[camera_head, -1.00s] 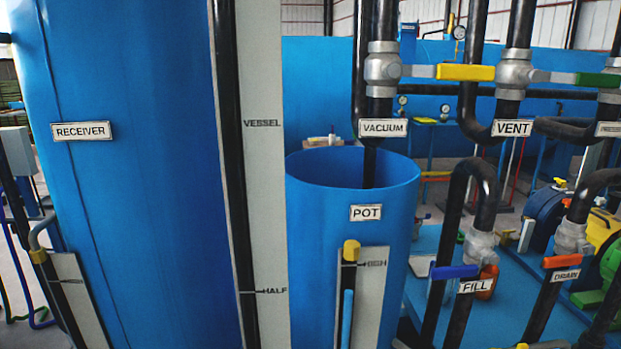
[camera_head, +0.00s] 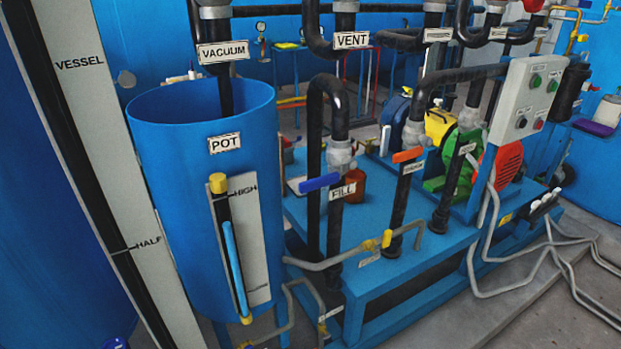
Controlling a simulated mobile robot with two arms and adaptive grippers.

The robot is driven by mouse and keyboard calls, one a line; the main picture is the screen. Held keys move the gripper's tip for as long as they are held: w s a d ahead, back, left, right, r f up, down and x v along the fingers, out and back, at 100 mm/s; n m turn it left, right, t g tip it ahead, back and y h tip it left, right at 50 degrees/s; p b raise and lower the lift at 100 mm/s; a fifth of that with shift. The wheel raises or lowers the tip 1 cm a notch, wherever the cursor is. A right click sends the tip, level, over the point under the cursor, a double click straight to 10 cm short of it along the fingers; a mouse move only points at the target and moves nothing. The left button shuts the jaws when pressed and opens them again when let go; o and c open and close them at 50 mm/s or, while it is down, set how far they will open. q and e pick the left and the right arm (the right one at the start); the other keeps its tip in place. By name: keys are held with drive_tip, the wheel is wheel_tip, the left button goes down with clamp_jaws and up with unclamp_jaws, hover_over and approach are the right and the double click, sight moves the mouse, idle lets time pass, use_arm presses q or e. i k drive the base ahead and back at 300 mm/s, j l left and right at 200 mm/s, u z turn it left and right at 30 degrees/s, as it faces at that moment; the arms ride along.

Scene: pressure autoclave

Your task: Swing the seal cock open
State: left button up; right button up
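A small yellow-handled cock (camera_head: 386,239) sits on a thin grey pipe low in front of the blue pump skid, with a small label (camera_head: 369,259) under it that is too small to read. I cannot tell for sure that it is the seal cock. Its handle stands roughly upright, across the pipe. Neither of my grippers shows in the head view.
The blue pot (camera_head: 180,140) with its sight gauge stands left of the skid (camera_head: 440,265). The blue FILL handle (camera_head: 320,182) and an orange handle (camera_head: 407,155) are above the cock. A grey control box (camera_head: 529,100) stands at right. Grey hoses (camera_head: 560,260) cross the floor.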

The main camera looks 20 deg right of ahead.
sight(387, 235)
drive_tip(key=z, duration=1.25)
